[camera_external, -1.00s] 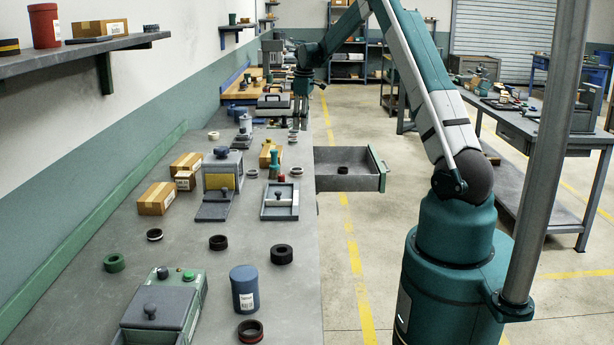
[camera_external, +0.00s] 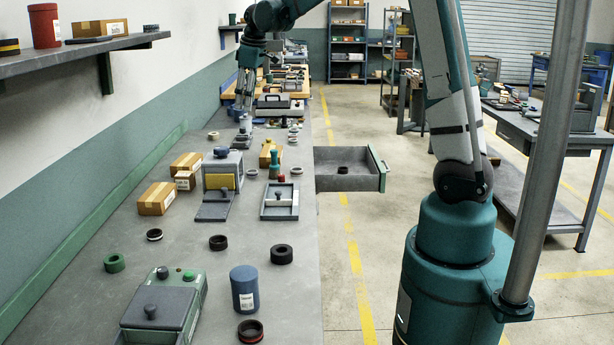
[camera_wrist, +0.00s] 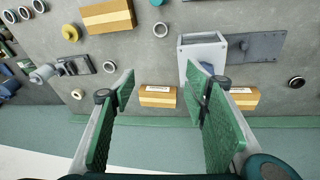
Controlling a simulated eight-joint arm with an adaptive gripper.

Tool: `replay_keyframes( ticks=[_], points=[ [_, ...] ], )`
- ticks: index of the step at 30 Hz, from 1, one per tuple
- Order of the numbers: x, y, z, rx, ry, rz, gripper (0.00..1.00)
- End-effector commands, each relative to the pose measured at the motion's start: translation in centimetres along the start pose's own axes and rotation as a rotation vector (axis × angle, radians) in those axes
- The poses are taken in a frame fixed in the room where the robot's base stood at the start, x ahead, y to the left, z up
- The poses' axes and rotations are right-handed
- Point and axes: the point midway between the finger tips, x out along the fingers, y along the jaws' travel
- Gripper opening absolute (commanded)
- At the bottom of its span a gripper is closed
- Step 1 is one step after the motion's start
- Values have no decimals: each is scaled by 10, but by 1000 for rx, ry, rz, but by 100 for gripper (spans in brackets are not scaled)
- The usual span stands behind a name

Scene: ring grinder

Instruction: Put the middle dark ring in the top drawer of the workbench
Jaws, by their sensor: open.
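A small dark ring (camera_external: 343,170) lies inside the open drawer (camera_external: 376,178), which sticks out from the right side of the workbench (camera_external: 185,285). Other dark rings are on the bench top: one (camera_external: 218,242) left of centre, a thick one (camera_external: 282,254) to its right, and one with a red band (camera_external: 250,331) at the front.
A grey box with a lowered flap (camera_external: 222,168), cartons (camera_external: 157,198), a shallow tray (camera_external: 280,201) and a blue can (camera_external: 244,289) stand on the bench. A wall shelf (camera_external: 85,45) overhangs the left. The floor beyond the drawer is clear.

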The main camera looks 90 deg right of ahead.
Motion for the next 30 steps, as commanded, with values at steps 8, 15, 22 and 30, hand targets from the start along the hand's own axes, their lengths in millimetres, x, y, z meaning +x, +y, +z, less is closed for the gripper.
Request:
replay_keyframes(
  ticks=[8,15,22,30],
  points=[
    [-44,-94,-11,-21,52,3,46],
    [-76,-170,-7,-34,97,0,46],
    [-102,-240,5,-47,142,-8,46],
    [-127,-316,31,-61,196,-25,46]
  ],
)
